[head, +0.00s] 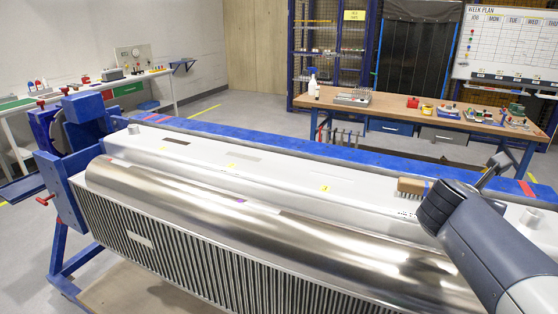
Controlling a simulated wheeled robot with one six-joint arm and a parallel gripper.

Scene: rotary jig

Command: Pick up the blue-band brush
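The long workpiece has a shiny rounded metal cover (250,212) in front of the brush and a blue frame (62,205) around it. Small yellow labels lie on its top. A wooden workbench (430,112) with tools and a spray bottle (313,83) stands behind.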

